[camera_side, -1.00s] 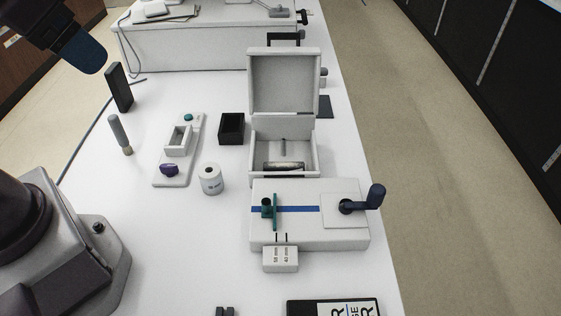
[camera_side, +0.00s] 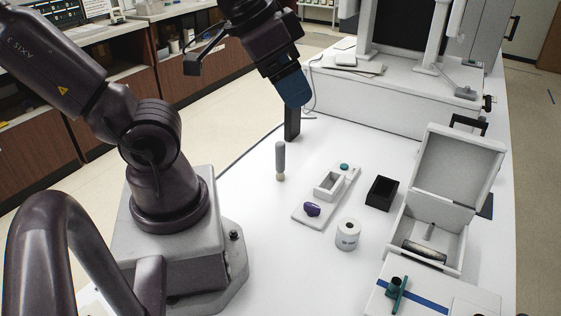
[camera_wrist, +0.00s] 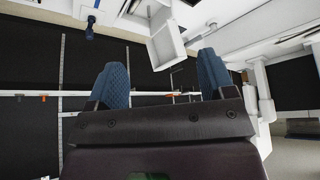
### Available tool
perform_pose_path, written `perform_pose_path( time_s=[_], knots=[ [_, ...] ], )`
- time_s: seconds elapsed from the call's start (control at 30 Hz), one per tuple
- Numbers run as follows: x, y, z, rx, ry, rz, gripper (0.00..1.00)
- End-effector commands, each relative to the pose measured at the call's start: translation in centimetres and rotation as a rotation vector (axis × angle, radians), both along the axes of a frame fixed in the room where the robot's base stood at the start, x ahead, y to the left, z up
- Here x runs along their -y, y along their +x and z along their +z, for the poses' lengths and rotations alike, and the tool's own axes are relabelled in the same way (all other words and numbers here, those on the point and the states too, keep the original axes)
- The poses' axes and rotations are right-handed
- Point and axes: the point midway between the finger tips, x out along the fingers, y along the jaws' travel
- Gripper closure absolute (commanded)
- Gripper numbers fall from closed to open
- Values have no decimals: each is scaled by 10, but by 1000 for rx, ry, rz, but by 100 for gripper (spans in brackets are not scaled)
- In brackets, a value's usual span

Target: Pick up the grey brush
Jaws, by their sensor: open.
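The grey brush (camera_side: 280,156) stands upright on the white table in the side view, grey handle up and a tan end at the bottom. My gripper (camera_side: 296,92) has blue fingers and hangs above and behind the brush, apart from it, close to a tall black block. In the wrist view my gripper (camera_wrist: 163,82) is open with nothing between its fingers. The brush cannot be made out in the wrist view.
The black block (camera_side: 292,121) stands behind the brush.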

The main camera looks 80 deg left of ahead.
Motion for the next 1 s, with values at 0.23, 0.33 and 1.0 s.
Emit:
perform_pose_path(
  time_s=[0.23,0.33,1.0],
  knots=[
    [0,0,0,0,0,0,42],
    [0,0,0,0,0,0,44],
    [-114,34,-84,-377,-151,567,44]
  ],
)
